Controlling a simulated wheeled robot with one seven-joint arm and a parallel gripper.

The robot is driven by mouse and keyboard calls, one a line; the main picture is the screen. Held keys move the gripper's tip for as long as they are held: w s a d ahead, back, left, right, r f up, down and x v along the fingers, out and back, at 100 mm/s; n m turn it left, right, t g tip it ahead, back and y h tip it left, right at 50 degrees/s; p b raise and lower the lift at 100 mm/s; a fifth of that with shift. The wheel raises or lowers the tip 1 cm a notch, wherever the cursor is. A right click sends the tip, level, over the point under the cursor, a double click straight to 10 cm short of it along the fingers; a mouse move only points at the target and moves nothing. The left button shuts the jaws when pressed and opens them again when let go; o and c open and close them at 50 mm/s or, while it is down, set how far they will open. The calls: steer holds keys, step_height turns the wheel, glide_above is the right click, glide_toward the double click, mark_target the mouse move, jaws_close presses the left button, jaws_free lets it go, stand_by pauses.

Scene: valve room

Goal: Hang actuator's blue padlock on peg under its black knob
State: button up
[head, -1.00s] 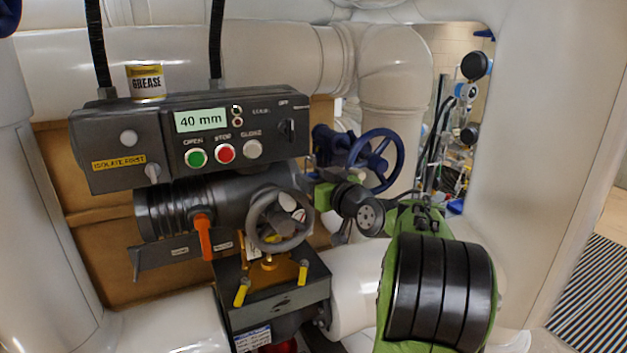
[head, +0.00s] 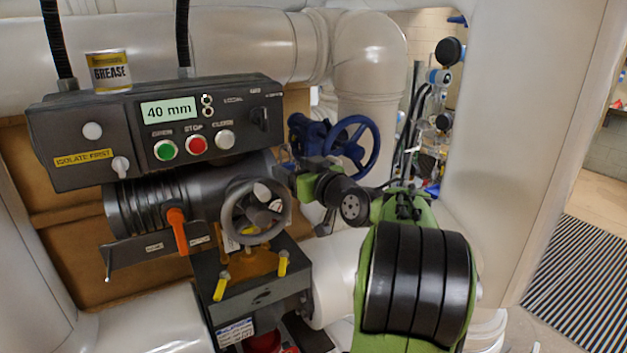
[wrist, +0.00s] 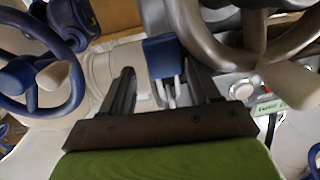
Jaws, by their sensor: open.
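The actuator is a dark grey box (head: 70,140) with a 40 mm display, on a ribbed grey body. Its black knob (head: 260,117) is at the right of the front panel; I cannot make out a peg under it. In the wrist view a blue padlock (wrist: 163,54) shows beyond and between my fingertips, its silver shackle toward my palm. My gripper (wrist: 160,70) is open, with a gap visible on both sides of the shackle.
A blue handwheel (head: 371,160) stands right of the actuator and shows close at left in the wrist view (wrist: 76,105). An orange lever (head: 178,232) hangs below the panel. A grease tin (head: 109,72) stands on the box. Large white pipes crowd around; open floor lies right.

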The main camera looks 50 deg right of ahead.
steer(key=s+a+b, duration=0.2)
steer(key=s+b, duration=0.1)
steer(key=s, duration=1.1)
steer(key=shift+a+r, duration=0.35)
